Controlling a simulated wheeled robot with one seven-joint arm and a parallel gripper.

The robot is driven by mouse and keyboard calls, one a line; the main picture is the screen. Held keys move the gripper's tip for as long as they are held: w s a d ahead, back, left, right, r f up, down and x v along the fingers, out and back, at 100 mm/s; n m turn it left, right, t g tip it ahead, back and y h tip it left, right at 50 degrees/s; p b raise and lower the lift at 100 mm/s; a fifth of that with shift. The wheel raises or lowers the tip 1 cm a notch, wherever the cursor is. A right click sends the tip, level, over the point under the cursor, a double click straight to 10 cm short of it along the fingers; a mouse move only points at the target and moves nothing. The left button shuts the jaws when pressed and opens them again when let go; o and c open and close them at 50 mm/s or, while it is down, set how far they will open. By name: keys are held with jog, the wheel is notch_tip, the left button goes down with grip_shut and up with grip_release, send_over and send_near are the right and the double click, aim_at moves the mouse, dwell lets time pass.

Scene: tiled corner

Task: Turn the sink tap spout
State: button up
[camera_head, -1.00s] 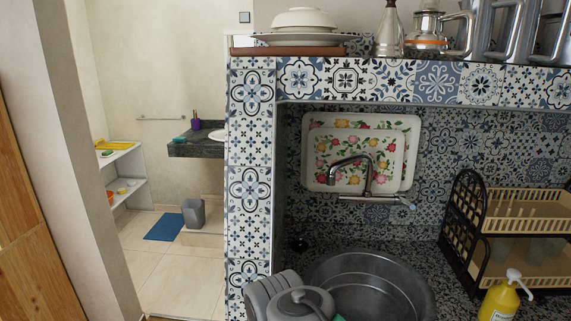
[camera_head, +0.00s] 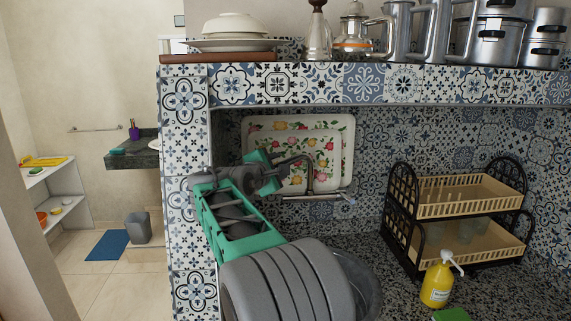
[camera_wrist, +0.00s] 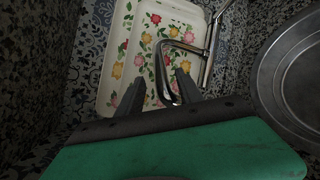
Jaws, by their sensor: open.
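The metal sink tap (camera_head: 318,196) is mounted on the tiled back wall, in front of the flowered trays. In the wrist view its curved spout (camera_wrist: 167,62) bends over and its end hangs down between my two dark fingers. My gripper (camera_wrist: 162,80) is open, with one finger on each side of the spout end; I cannot tell whether either finger touches it. In the head view my gripper (camera_head: 298,162) is at the spout's upper part and hides much of it.
Flowered trays (camera_head: 335,140) lean on the wall behind the tap. A round metal basin (camera_head: 365,284) is below, partly hidden by my arm. A dish rack (camera_head: 475,212) and a yellow soap bottle (camera_head: 437,284) stand to the right. A tiled shelf (camera_head: 400,84) with pots overhangs.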

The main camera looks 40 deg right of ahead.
aim_at(286, 163)
jog(key=p+x, duration=0.1)
jog(key=x, duration=0.4)
jog(key=shift+w+d+f, duration=0.15)
jog(key=shift+d, duration=0.15)
grip_shut()
dwell(1.0)
